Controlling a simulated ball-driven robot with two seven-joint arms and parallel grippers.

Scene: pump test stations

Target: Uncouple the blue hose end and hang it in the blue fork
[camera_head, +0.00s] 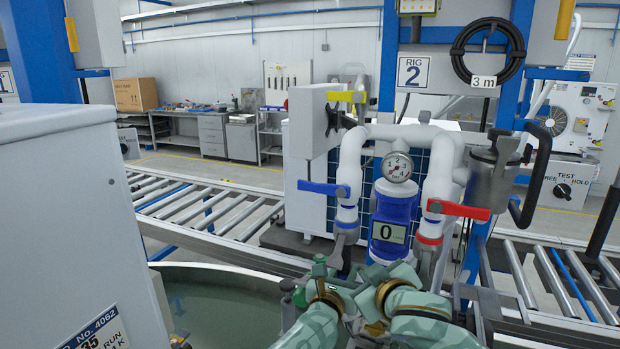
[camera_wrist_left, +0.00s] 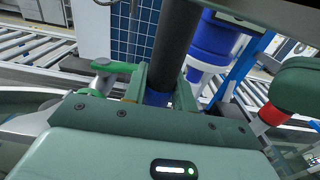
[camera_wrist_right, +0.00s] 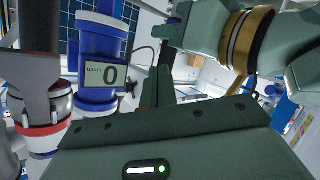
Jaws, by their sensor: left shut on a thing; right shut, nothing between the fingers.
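My left gripper (camera_head: 325,276) is shut low in front of the rig, below the blue valve lever (camera_head: 323,188). In the left wrist view its fingers close around a dark tube with a blue band (camera_wrist_left: 158,97), the blue hose end. In the head view a grey coupling piece (camera_head: 345,241) sits under the blue-ringed white pipe (camera_head: 347,213). I cannot tell whether the hose end is still joined there. My right gripper (camera_wrist_right: 165,92) is shut and empty, near the blue meter body (camera_wrist_right: 100,45); in the head view its fingertips are hard to make out. I cannot make out the blue fork.
A red lever (camera_head: 458,210) and a red-ringed coupling (camera_head: 429,240) are right of the meter. A gauge (camera_head: 397,167) sits above it. A water tank (camera_head: 225,305) lies left, beside a grey cabinet (camera_head: 75,220). Roller conveyors (camera_head: 205,208) run behind.

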